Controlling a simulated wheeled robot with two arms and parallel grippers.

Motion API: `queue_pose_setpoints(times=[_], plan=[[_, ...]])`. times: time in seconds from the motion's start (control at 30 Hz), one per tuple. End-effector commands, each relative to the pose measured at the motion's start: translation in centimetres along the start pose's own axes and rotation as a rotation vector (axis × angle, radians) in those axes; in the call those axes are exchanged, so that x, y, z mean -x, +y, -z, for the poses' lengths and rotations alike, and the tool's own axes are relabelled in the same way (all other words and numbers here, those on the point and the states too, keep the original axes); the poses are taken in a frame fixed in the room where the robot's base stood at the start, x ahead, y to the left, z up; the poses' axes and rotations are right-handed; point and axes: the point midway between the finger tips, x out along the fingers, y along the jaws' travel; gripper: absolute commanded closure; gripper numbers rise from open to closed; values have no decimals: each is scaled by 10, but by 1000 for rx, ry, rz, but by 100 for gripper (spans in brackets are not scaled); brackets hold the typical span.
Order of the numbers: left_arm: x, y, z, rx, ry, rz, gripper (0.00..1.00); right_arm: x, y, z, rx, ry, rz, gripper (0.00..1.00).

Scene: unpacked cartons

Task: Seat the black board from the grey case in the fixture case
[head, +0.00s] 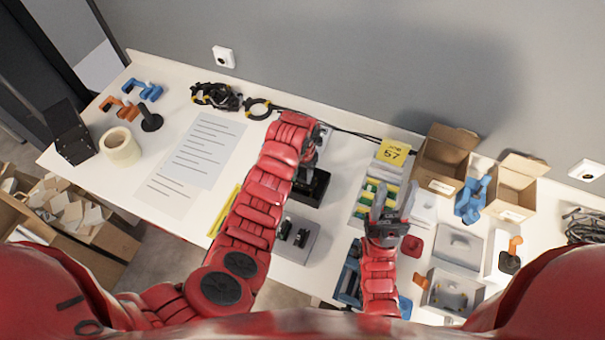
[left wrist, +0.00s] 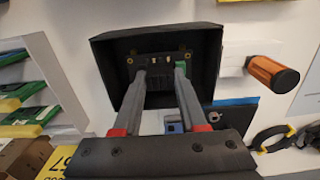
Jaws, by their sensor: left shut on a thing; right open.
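My left gripper (left wrist: 160,74) is shut on the black board (left wrist: 158,62), which has brass-ringed holes and a green part near one finger. The board is at the mouth of the black fixture case (left wrist: 108,60), inside its rim in the left wrist view; whether it touches the floor cannot be told. In the head view the fixture case (head: 313,189) is partly behind my left gripper (head: 316,160), and the board is hidden. My right gripper (head: 388,220) is open and empty, over the front of the parts tray. An open grey case (head: 451,294) stands at the front right.
A grey plate with black clamps (head: 301,238) lies in front of the fixture case. A tray of green and yellow boards (head: 372,195), a yellow note (head: 394,152) and cartons (head: 446,162) stand to the right. An orange-handled thing (left wrist: 272,73) is close beside the fixture case.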

Motion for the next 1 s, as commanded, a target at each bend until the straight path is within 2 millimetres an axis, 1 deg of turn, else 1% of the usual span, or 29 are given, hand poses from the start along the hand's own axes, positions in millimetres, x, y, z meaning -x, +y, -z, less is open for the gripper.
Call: queue_pose_setpoints(times=[0.77,0.8,0.87,0.9,1.0], plan=[[-25,0,0,-1,-1,-1,100,18,-1,-3,0,0,0,50],[-25,0,0,-1,-1,-1,57,18,-1,-3,0,0,0,50],[-24,0,0,-1,-1,-1,46,17,-1,-3,0,0,0,50],[-24,0,0,-1,0,-1,39,17,-1,-3,0,0,0,50],[-24,0,0,-1,0,-1,24,17,-1,-3,0,0,0,50]])
